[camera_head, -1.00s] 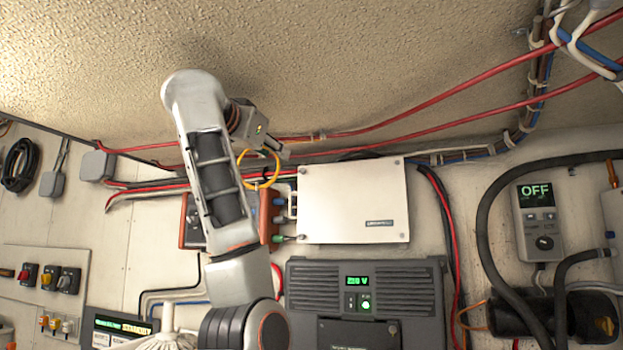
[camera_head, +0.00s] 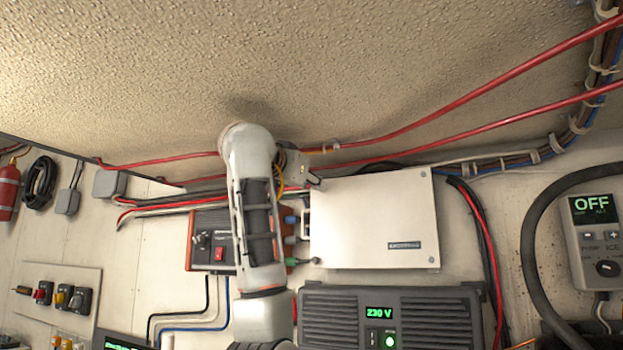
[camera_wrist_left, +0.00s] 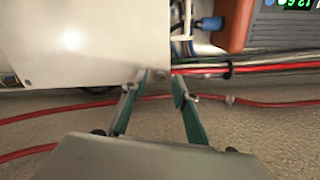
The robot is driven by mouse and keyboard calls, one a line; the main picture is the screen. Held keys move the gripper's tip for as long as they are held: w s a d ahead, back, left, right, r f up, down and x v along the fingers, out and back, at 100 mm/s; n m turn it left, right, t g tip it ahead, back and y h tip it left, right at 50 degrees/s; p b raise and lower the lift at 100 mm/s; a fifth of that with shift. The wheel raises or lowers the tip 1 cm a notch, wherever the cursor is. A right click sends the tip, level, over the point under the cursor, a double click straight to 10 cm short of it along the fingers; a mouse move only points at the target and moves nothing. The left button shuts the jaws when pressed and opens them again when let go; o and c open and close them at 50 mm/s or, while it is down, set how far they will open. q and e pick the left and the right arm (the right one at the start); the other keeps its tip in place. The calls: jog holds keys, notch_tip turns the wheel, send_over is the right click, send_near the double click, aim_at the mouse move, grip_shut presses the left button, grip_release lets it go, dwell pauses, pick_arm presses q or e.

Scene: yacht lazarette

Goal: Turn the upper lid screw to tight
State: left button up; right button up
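The white lid (camera_head: 375,225) closes a box on the wall. A small round screw head (camera_wrist_left: 160,75) shows at the lid's corner in the left wrist view, in line with the gap between my fingertips. In the head view this is the upper left corner, and the screw is hidden there. My left gripper (camera_head: 317,181) is at that corner, coming from above left. In the left wrist view the left gripper (camera_wrist_left: 154,91) is open, with nothing between its fingers. I cannot tell whether it touches the screw. My right gripper is not in view.
An orange-sided device (camera_head: 205,240) with connectors sits left of the lid, partly behind my arm. A dark vented unit (camera_head: 440,315) reading 230 V is below. Red cables (camera_head: 410,150) run along the wall above. A controller reading OFF (camera_head: 597,235) is at right.

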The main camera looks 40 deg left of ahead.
pick_arm(q)
jog(key=shift+w+a, duration=0.1)
jog(key=shift+w, duration=0.3)
grip_shut()
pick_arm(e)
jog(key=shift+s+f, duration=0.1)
